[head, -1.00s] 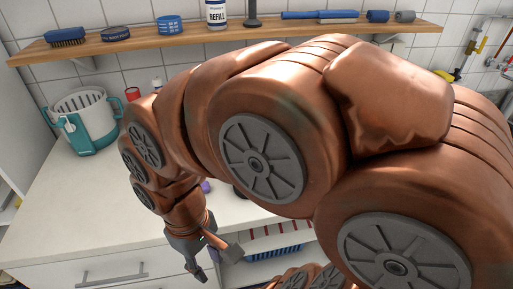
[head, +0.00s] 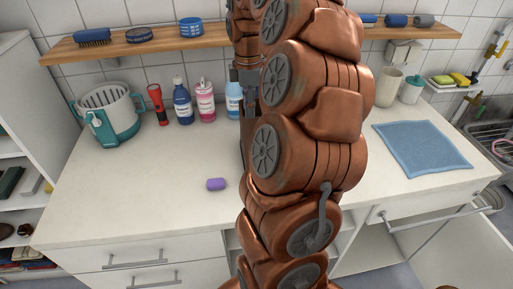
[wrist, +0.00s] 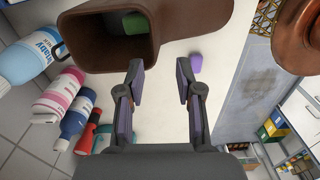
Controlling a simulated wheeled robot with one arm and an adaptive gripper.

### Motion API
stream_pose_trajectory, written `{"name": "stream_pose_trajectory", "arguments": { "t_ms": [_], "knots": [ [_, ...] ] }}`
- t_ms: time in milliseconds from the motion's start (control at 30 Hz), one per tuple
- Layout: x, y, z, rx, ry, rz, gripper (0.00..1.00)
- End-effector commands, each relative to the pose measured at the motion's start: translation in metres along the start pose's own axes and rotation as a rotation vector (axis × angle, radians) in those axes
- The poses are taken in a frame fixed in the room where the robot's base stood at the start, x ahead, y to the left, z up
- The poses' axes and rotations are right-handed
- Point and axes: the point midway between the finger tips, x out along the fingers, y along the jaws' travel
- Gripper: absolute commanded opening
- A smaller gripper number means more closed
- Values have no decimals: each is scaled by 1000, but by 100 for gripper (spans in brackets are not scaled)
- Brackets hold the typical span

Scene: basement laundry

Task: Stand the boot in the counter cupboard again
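A brown boot (wrist: 185,25) fills the top of the wrist view, its dark open mouth facing the camera at the left. Something green (wrist: 135,22) shows inside the mouth. My gripper (wrist: 160,72) is open and empty, its two fingers apart just short of the boot. In the head view my gripper (head: 246,98) hangs over the back of the counter (head: 140,200), and my arm hides most or all of the boot. Below the counter's right part is an open cupboard (head: 372,250), partly hidden by my arm.
Bottles (head: 205,100) and a red torch (head: 158,104) stand behind, left of my gripper, beside a teal-white bucket (head: 108,115). A purple block (head: 216,184) lies on the counter. A blue cloth (head: 420,148) lies at the right. A wooden shelf (head: 140,44) runs above. The counter's left front is clear.

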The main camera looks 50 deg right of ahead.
Motion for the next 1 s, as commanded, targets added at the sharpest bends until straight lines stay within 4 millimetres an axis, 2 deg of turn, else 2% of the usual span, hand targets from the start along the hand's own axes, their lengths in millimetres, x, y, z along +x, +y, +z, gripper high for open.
{"name": "stream_pose_trajectory", "arguments": {
  "t_ms": [100, 200, 500, 767, 1000],
  "knots": [
    [-2, 11, 16, -15, -3, 4, 35],
    [1, 13, 20, -20, -5, 3, 35],
    [22, 12, 19, -22, -4, 2, 35],
    [31, 10, 19, -22, -4, 2, 35],
    [52, 6, 20, -21, -3, -1, 35]
  ]
}}
